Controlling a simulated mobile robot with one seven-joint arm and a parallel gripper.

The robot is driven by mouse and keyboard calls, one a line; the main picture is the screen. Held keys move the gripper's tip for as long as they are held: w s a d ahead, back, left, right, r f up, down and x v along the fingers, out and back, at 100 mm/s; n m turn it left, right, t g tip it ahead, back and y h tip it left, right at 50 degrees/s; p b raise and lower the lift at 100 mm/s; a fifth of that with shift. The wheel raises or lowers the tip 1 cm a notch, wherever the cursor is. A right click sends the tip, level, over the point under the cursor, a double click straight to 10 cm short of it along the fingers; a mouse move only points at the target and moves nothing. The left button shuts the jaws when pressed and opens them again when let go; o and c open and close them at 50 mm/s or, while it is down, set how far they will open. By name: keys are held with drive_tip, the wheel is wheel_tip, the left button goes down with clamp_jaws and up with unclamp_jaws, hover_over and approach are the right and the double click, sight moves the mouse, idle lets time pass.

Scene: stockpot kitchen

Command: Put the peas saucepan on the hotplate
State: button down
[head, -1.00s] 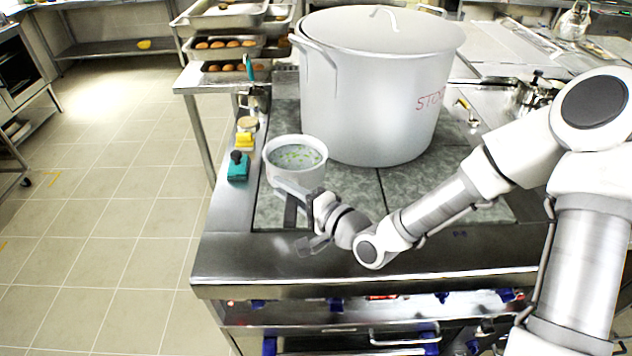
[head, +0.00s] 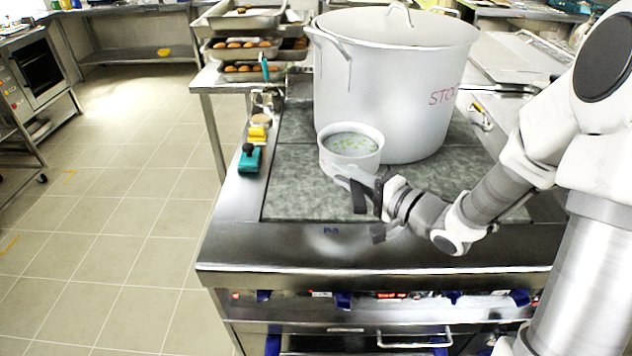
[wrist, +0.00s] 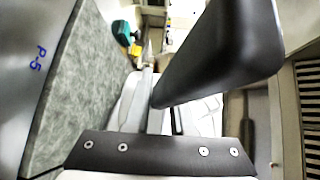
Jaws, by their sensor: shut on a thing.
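The peas saucepan (head: 349,163), small and white with green peas in pale liquid, appears level in the head view. It appears over the grey-green hotplate (head: 300,205), in front of the stockpot. I cannot tell whether its base touches the plate. My gripper (head: 366,190) is shut on its handle, which points toward the stove's front edge. In the wrist view a dark finger (wrist: 225,55) hides much of the saucepan, and the hotplate (wrist: 85,90) shows at left.
A large lidded stockpot (head: 395,90) stands on the hotplate, very close behind the saucepan. A teal-based item (head: 249,160) and a yellow item (head: 257,134) line the steel left edge. Trays of brown food (head: 240,55) stand behind. The hotplate's front left is clear.

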drive_tip(key=shift+w+a+f+b, duration=0.15)
drive_tip(key=shift+a+f+b, duration=1.05)
drive_tip(key=shift+a+f, duration=1.5)
drive_tip(key=shift+w+a+f+b, duration=0.15)
drive_tip(key=shift+a+f+b, duration=1)
drive_tip(key=shift+a+f, duration=1.5)
drive_tip(key=shift+a+r, duration=0.1)
drive_tip(key=shift+a, duration=0.1)
drive_tip(key=c, duration=1.2)
unclamp_jaws()
drive_tip(key=shift+f, duration=0.25)
drive_tip(key=o, duration=0.4)
drive_tip(key=shift+o, duration=0.2)
